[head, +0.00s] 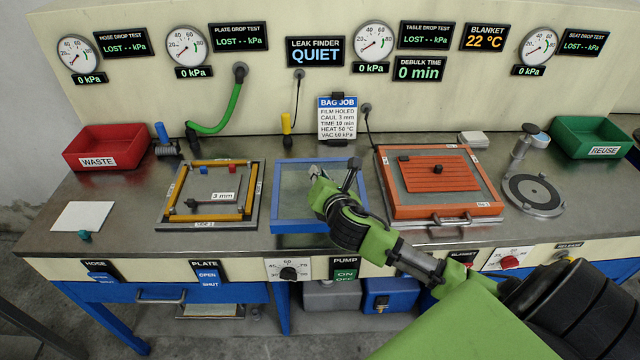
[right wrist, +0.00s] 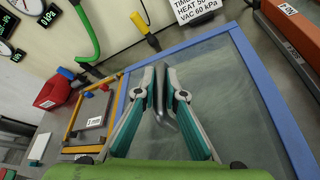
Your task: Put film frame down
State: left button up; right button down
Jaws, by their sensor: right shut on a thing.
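The film frame (head: 274,200) is a blue square rim around a clear, greenish film. It is in the middle of the bench in the head view, and its blue rim (right wrist: 274,100) fills much of the right wrist view. My right gripper (head: 335,178) is over the frame's right part. In the right wrist view its fingers (right wrist: 160,85) are closed on a dark grey bar, seemingly the frame's handle. The frame looks roughly level; I cannot tell whether it touches the bench. My left gripper is not in view.
A tray with yellow bars (head: 210,222) stands to the left, and an orange-rimmed press lid (head: 440,211) is close on the right. A yellow-handled probe (head: 287,124) hangs behind. Red waste (head: 90,150) and green reuse (head: 578,130) bins stand at the sides.

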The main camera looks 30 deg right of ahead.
jog(key=shift+w+d+f, duration=0.15)
jog(key=shift+d+f, duration=0.05)
jog(key=shift+f, duration=1.6)
jog(key=c, duration=2.1)
grip_release()
jog(key=shift+f, duration=0.2)
jog(key=shift+r, duration=0.15)
jog(key=v, duration=1.2)
jog(key=shift+b, duration=0.3)
